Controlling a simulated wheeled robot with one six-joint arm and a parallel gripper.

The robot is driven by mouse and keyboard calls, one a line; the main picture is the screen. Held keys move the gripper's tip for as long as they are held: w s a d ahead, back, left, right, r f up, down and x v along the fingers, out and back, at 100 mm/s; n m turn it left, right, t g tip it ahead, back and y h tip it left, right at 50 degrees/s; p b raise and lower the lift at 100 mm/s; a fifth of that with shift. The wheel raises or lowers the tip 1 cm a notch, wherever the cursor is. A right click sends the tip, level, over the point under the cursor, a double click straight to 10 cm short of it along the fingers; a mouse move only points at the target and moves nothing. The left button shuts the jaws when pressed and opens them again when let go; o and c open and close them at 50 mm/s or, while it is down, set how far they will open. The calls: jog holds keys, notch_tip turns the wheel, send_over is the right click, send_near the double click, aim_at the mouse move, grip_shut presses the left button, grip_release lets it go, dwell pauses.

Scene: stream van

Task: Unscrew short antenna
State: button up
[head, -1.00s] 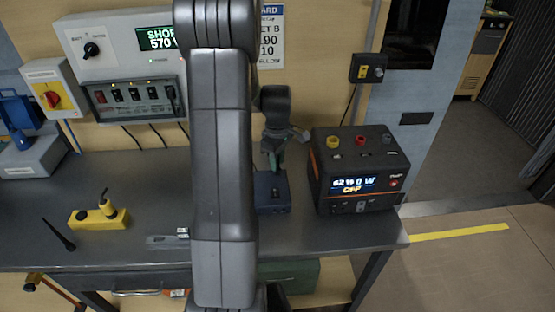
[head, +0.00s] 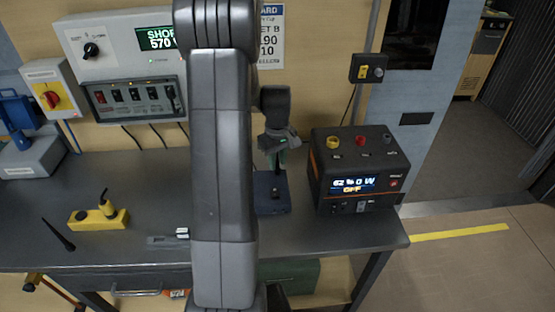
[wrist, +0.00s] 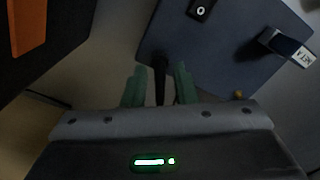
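A short dark antenna (wrist: 160,72) rises from the dark blue box (wrist: 225,65) in the wrist view. My gripper (wrist: 160,88) has a green finger on each side of it, with a visible gap to both, so it is open around the antenna. In the head view my gripper (head: 276,158) points down just above the blue box (head: 268,205) on the bench. My arm hides part of the box's left side there. Whether the antenna touches either finger is hard to see in the head view.
A black power station (head: 357,170) stands close to the right of the blue box. A thin black antenna (head: 58,234) lies on the bench (head: 150,180) at left, beside a yellow device (head: 98,219). A switch panel (head: 135,95) is on the wall behind.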

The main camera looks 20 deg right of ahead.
jog(key=shift+m, duration=0.3)
jog(key=m, duration=0.3)
jog(key=shift+m, duration=0.3)
jog(key=shift+c, duration=0.3)
grip_shut()
jog(key=shift+n, duration=2.1)
jog(key=shift+n, duration=0.3)
